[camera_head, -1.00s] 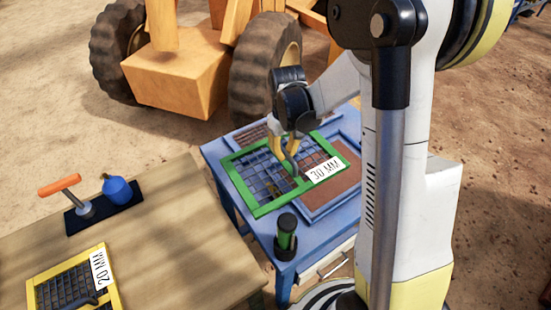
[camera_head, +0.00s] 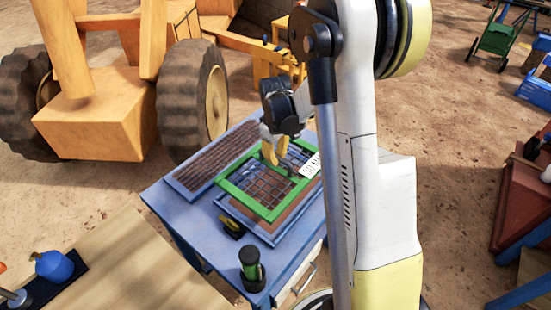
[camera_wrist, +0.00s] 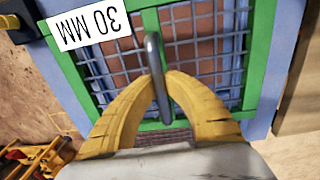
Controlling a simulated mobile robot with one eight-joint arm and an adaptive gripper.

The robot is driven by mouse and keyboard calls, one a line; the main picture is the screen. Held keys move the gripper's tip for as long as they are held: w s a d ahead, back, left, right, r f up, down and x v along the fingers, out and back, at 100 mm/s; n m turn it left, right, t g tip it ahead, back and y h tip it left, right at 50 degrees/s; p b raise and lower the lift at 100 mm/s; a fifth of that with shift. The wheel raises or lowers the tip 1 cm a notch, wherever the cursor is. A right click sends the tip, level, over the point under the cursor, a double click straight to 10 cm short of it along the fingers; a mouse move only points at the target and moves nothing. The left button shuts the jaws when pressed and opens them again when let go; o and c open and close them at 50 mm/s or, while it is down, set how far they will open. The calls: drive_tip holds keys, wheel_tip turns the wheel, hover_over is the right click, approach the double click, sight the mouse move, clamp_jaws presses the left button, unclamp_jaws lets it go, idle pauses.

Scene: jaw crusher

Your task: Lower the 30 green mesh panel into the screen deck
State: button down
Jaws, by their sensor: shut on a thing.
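The green mesh panel (camera_head: 242,202) has a green frame, a grey grid and a white 30 MM label, which is partly behind my arm. My gripper (camera_head: 269,160) is shut on its dark handle; in the wrist view the yellow fingers (camera_wrist: 162,82) close on the handle's bar (camera_wrist: 154,60). The panel lies over a blue frame with a brown inside, the apparent screen deck (camera_head: 262,236), on the blue table. The blue rim (camera_wrist: 232,50) runs beside the green frame (camera_wrist: 262,50). I cannot tell whether the panel touches the deck or hangs just above it.
A second blue frame with brown mesh (camera_head: 213,158) lies to the left. A yellow-black item (camera_head: 231,228) and a dark cylinder with green (camera_head: 252,270) are near the panel. A wooden table (camera_head: 120,265) stands lower left. A yellow wheeled machine (camera_head: 92,125) stands behind.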

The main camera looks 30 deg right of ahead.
drive_tip(key=shift+s+f, duration=0.1)
drive_tip(key=shift+d+f+b, duration=0.1)
drive_tip(key=shift+b, duration=0.2)
drive_tip(key=shift+f+b, duration=3.85)
drive_tip(key=shift+f, duration=0.9)
drive_tip(key=c, duration=1.4)
unclamp_jaws()
drive_tip(key=shift+s, duration=0.1)
drive_tip(key=shift+c, duration=0.2)
drive_tip(key=shift+r, duration=0.1)
